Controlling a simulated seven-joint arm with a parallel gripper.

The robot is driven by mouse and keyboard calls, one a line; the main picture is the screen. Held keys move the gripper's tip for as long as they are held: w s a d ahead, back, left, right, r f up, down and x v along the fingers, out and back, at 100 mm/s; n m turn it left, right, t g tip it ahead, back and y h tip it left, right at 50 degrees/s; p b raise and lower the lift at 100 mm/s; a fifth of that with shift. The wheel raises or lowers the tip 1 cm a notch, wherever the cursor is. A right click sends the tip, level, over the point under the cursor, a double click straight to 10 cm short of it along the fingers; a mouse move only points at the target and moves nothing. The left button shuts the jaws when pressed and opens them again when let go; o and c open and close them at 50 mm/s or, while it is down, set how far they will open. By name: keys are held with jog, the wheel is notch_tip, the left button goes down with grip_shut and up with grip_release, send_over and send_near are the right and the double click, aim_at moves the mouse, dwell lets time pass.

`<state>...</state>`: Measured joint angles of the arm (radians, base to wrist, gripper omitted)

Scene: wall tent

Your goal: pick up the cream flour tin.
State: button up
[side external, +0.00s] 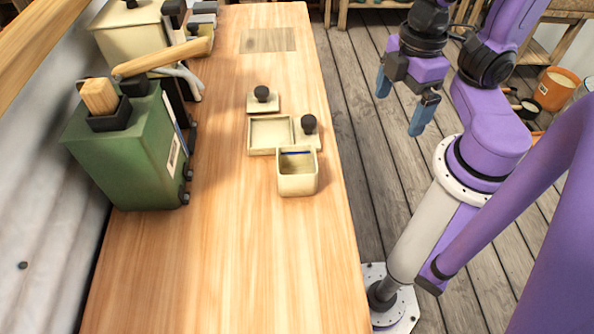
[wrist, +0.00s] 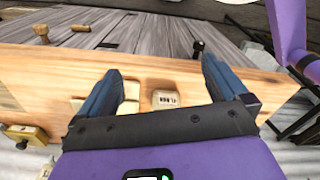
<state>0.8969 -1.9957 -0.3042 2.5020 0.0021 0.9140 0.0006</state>
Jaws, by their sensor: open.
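A small cream tin (side external: 297,185) stands upright on the wooden table near its right edge, its top open and a thin blue line inside. In the wrist view a cream block with dark lettering (wrist: 165,99), apparently this tin, shows between my fingers; the lettering is too small to read surely. My gripper (side external: 401,103) is open and empty, with blue fingers, up and to the right of the tin and apart from it. My gripper's fingers also frame the wrist view (wrist: 160,70).
Beside the tin are a shallow cream square tray (side external: 251,135), a black-knobbed lid (side external: 307,140) and another knobbed lid (side external: 263,104). A green canister (side external: 128,150) stands at the table's left. The near table (side external: 230,260) is clear.

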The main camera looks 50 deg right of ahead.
jog(key=w+a+f+m+g+y, duration=0.1)
jog(key=w+m+g+y, duration=0.75)
jog(key=w+m, duration=1.35)
jog(key=m+t+y, duration=0.1)
jog(key=m+y, duration=0.1)
send_over(297, 172)
jog(key=w+d, duration=0.3)
jog(key=d, duration=0.1)
jog(key=f, duration=0.5)
jog(key=shift+s+f, duration=0.2)
jog(key=shift+f, duration=0.05)
jog(key=shift+x, duration=2.6)
jog(key=shift+r, duration=0.1)
jog(key=c, duration=1.3)
